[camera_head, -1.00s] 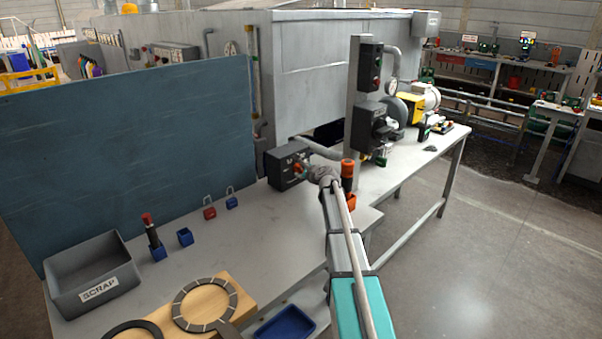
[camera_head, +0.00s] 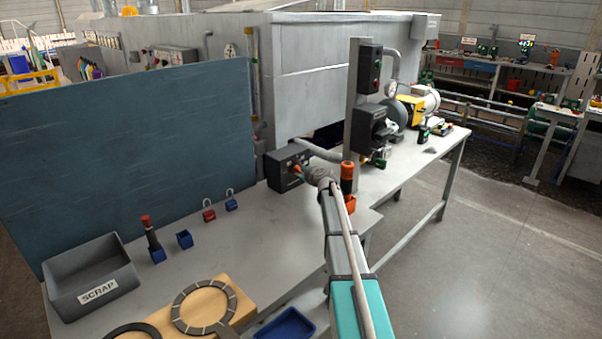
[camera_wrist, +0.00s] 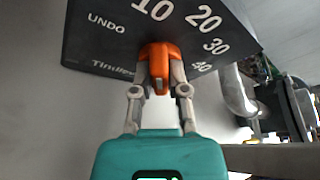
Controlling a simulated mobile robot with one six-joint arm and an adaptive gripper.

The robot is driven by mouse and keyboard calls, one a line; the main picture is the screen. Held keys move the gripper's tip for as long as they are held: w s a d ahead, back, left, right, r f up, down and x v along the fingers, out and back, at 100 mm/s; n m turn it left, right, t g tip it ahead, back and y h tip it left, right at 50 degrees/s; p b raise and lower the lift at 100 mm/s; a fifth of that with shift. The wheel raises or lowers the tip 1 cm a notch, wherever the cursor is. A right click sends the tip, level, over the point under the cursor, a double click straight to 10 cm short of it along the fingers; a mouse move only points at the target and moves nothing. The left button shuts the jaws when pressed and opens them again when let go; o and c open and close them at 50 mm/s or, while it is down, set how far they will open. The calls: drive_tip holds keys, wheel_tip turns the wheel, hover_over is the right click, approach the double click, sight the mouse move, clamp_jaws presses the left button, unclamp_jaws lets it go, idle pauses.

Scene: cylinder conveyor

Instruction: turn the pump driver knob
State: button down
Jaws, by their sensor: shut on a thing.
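The pump driver is a black box (camera_head: 278,167) standing on the far part of the grey bench in the head view. In the wrist view its dark face (camera_wrist: 110,30) shows the words UNDO and part of "Timdle" and the numbers 10, 20, 30 and one more partly covered. An orange knob (camera_wrist: 160,53) sits on that face. My gripper (camera_wrist: 160,75) is shut on the orange knob, one finger on each side of it. In the head view my gripper (camera_head: 304,174) reaches the box's front, and the wrist hides part of the face.
An orange-and-black tool in an orange holder (camera_head: 347,178) stands close to the right of my wrist. A grey post (camera_head: 355,110) rises behind it. A grey SCRAP bin (camera_head: 92,278), small blue holders and padlocks occupy the left bench. The bench middle (camera_head: 240,245) is clear.

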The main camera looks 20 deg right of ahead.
drive_tip(key=shift+f+n, duration=0.1)
drive_tip(key=shift+n, duration=0.2)
drive_tip(key=shift+a+f+n+t+h+b, duration=0.15)
drive_tip(key=shift+n+t+h+b, duration=0.45)
drive_tip(key=shift+n+b, duration=0.65)
drive_tip(key=shift+s+n+t+h+b, duration=0.1)
drive_tip(key=shift+n+t+h+b, duration=0.2)
drive_tip(key=shift+n+t+b, duration=0.6)
drive_tip(key=shift+n, duration=0.85)
drive_tip(key=c, duration=0.6)
unclamp_jaws()
drive_tip(key=shift+c, duration=0.2)
drive_tip(key=shift+m+g+p, duration=0.45)
drive_tip(key=shift+m+g, duration=0.05)
drive_tip(key=shift+m, duration=0.3)
